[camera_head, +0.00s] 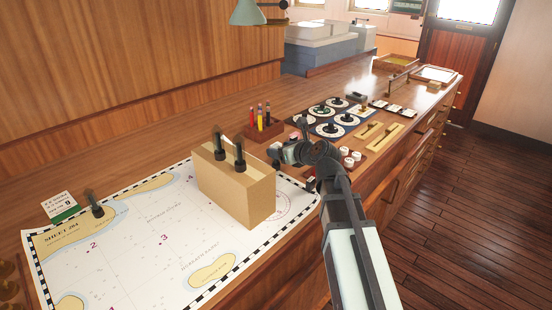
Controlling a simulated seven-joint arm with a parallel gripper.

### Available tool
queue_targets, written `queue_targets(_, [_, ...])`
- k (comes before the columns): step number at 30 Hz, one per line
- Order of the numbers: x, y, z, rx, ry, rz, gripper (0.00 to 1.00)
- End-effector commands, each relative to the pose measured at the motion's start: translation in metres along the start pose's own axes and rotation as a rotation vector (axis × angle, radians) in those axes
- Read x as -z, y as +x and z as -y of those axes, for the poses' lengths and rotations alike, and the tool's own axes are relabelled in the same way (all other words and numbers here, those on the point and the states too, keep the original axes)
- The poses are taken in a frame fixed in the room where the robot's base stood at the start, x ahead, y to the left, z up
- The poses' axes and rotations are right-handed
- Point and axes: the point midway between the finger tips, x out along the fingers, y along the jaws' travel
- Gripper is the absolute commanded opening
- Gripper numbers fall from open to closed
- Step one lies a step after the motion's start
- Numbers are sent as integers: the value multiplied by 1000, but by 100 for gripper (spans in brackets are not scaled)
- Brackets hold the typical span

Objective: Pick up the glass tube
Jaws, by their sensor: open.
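I cannot make out a glass tube in the head view; it may be hidden behind the cardboard box or my arm, or too small to tell. My arm reaches up from the lower right over the counter. My gripper (290,153) is at its far end, small and partly hidden by my own wrist. It is open, to the right of the box and in front of the pencil holder. I cannot see anything between its fingers.
A cardboard box (236,190) with dark-handled pieces on top stands on the chart (130,250). A wooden pencil holder (264,130) stands behind it. A blue panel of dials (332,118) and red-and-white round pieces (350,157) lie to the right. The chart's left part is mostly clear.

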Motion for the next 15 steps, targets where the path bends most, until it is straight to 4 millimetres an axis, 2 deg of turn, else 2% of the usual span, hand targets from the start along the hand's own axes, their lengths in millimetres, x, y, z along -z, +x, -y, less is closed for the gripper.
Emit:
queue_targets(5, [1,8,0,-1,0,-1,61])
queue_targets(15, [4,50,0,-2,0,-2,61])
